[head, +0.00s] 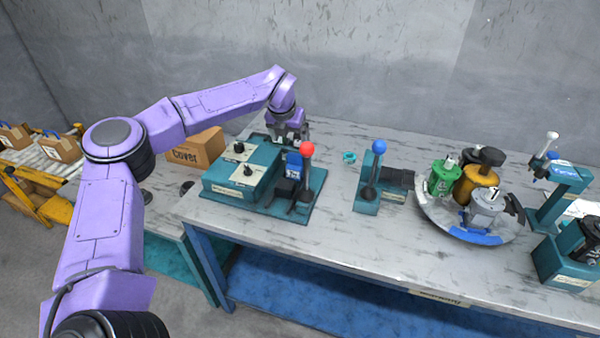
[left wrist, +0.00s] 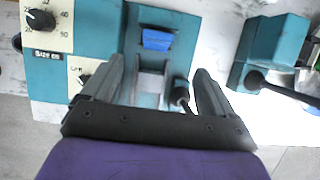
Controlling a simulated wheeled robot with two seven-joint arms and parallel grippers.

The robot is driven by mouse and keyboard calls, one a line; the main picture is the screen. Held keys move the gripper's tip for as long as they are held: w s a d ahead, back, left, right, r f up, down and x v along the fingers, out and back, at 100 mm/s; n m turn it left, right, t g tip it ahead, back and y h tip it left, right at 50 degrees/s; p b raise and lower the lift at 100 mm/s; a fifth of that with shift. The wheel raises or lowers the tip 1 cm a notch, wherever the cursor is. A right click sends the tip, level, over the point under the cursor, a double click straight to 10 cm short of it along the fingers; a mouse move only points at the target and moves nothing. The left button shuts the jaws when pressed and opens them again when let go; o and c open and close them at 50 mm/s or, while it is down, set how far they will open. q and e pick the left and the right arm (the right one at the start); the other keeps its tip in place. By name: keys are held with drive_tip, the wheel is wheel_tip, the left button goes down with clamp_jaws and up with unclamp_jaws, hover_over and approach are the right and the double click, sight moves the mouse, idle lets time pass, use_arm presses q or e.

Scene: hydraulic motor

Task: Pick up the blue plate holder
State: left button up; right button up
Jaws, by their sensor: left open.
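A small blue piece (head: 293,163), which looks like the blue plate holder, sits in the teal machine with the dials, left of its red-knobbed lever. In the left wrist view the blue piece (left wrist: 157,39) shows at the top middle, beyond and between my fingertips. My left gripper (head: 289,137) is above the rear of this machine. In the left wrist view the left gripper (left wrist: 158,76) has its fingers spread apart with nothing between them. The blue piece's lower part is hidden in the head view. My right gripper is not in view.
The red-knobbed lever (head: 307,165) stands close beside the blue piece. A blue-knobbed lever station (head: 367,204) is to the right. A round tray (head: 440,221) holds several motor parts. A cardboard box (head: 199,147) stands left behind. Bare table lies in front.

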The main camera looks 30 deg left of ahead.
sight(295, 155)
use_arm(q)
drive_tip(key=p+x, duration=0.1)
drive_tip(key=x, duration=0.2)
drive_tip(key=p+x, duration=0.1)
drive_tip(key=x, duration=0.3)
drive_tip(key=p+x, duration=0.1)
drive_tip(key=x, duration=0.3)
drive_tip(key=shift+w+a, duration=0.35)
drive_tip(key=shift+w+f, duration=0.1)
drive_tip(key=shift+f, duration=0.2)
drive_tip(key=shift+r, duration=0.1)
drive_tip(key=c, duration=1.5)
drive_tip(key=shift+r, duration=0.1)
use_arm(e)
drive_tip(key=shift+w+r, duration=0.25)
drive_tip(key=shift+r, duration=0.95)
